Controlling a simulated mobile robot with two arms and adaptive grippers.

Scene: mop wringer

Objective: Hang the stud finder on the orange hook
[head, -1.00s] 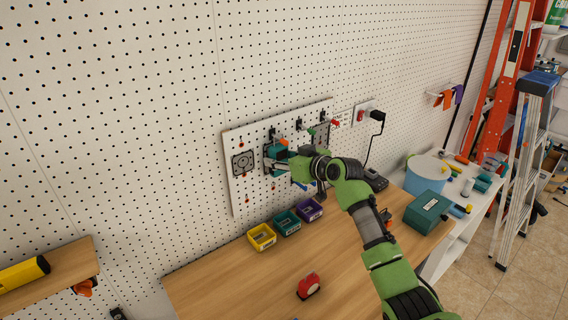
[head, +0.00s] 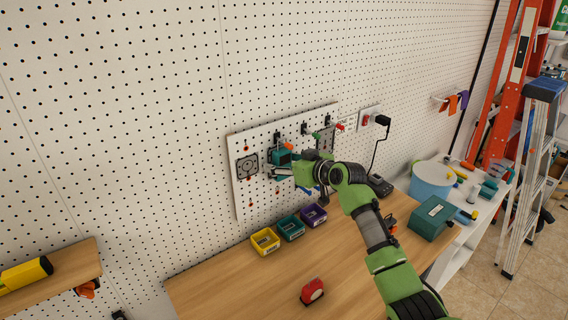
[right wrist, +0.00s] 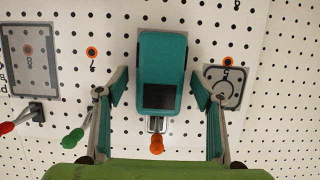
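The teal stud finder (right wrist: 160,65), with a dark screen, is against the white hook board (head: 240,200). It also shows in the head view (head: 281,156). In the right wrist view the orange-tipped hook (right wrist: 156,143) is at its lower end in the picture, and the stud finder appears to hang on it. The exact contact is partly hidden. My right gripper (right wrist: 158,90) is open, one finger on each side of the stud finder with gaps between. In the head view the right gripper (head: 284,171) is at the board's left part. My left gripper is not in view.
In the wrist view, a green-tipped hook (right wrist: 73,138) and a red-tipped hook (right wrist: 18,121) stick out beside the gripper. Yellow (head: 265,241), teal (head: 291,228) and purple (head: 314,215) bins stand below. A red tape measure (head: 312,291) lies on the workbench (head: 260,290).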

